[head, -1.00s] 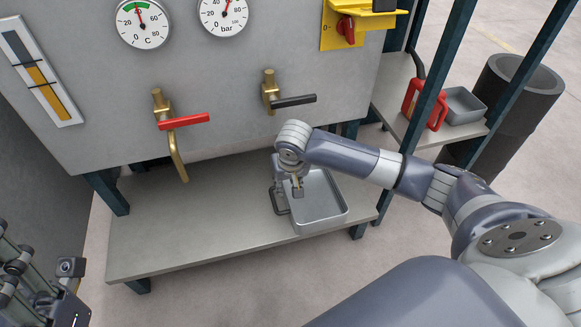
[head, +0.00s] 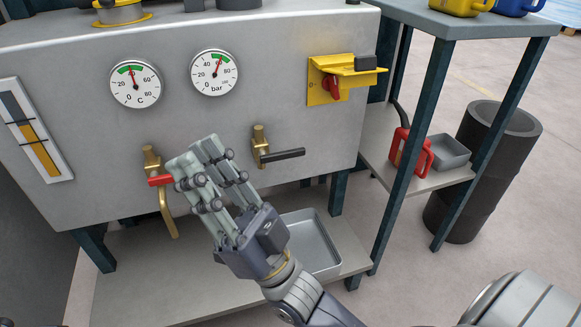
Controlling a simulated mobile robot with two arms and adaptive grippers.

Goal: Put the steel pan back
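A grey steel pan (head: 318,246) sits on the low shelf (head: 140,282) under the machine, right of the brass spout. My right gripper hides its left part. A smaller grey pan (head: 450,152) stands on the side shelf. My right gripper (head: 196,158) is raised in front of the machine's panel, its fingers apart and nothing seen between them. It overlaps the end of the red valve handle (head: 159,181); I cannot tell whether it touches it. My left gripper is out of view.
A black-handled brass valve (head: 262,146) is right of my gripper. A yellow switch box (head: 325,80) juts from the panel. A red can (head: 410,150) stands beside the smaller pan. A dark bin (head: 470,200) stands on the floor. The low shelf's left part is clear.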

